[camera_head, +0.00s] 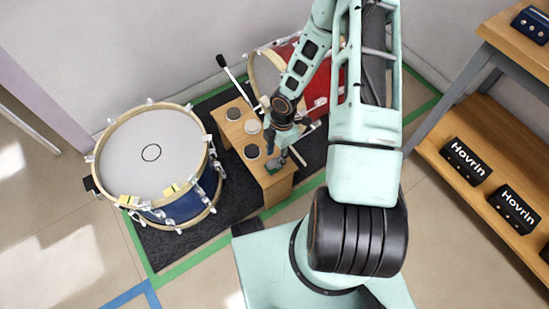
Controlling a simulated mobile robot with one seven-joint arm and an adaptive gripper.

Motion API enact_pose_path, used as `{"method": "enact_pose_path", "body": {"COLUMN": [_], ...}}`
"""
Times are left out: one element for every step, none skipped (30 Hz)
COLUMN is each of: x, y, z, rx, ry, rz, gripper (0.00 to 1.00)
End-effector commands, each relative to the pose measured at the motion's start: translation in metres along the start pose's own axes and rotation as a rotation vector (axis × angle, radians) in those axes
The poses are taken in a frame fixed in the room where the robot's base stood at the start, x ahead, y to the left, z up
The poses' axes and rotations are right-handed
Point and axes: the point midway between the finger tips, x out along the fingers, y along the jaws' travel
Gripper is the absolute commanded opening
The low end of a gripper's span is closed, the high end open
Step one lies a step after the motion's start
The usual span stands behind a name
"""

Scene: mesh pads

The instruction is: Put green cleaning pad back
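A small dark green pad (272,166) shows at the front end of a low wooden stand (280,184), partly hidden by my gripper. I take it to be the green cleaning pad, though it is small in this view. My gripper (284,159) reaches down over this end of the stand, with its fingertips close to the green pad. I cannot tell whether the fingers touch the pad or are closed on it. Several round grey pads, one of them a front grey pad (252,151), lie on the stand's top to the left.
A blue drum (150,155) with a white head stands left of the wooden stand. A red drum (312,88) is behind my arm. A dark mat (170,245) edged with green tape lies beneath. Wooden shelves (480,205) with black Hovrin boxes stand at right.

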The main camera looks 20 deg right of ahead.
Motion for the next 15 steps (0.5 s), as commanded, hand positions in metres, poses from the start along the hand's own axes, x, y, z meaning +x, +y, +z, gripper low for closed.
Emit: {"method": "enact_pose_path", "body": {"x": [-0.019,-0.026,-0.035,-0.041,-0.047,-0.054,-0.059,-0.063,-0.068,-0.072,-0.074,-0.078,-0.079,-0.081,-0.082], "y": [0.001,0.001,0.001,0.001,0.000,0.000,0.000,0.000,0.000,0.000,0.000,0.001,0.001,0.000,0.000], "z": [0.000,0.000,0.001,0.000,0.000,0.000,0.000,0.000,0.000,0.000,0.000,0.000,0.000,0.000,0.000], "rx": [0.004,0.002,0.003,0.003,0.002,0.002,0.002,0.002,0.002,0.001,0.001,0.001,0.001,0.001,0.001], "ry": [0.000,-0.001,-0.001,-0.001,-0.001,0.000,0.000,0.000,-0.001,-0.001,0.000,0.000,0.000,0.000,0.000], "rz": [0.003,0.003,0.004,0.003,0.002,0.002,0.002,0.002,0.001,0.001,0.001,0.002,0.001,0.001,0.000], "gripper": [0.36,0.36,0.36,0.36,0.36,0.36,0.36,0.36,0.36,0.36,0.36,0.36,0.36,0.36,0.36]}}
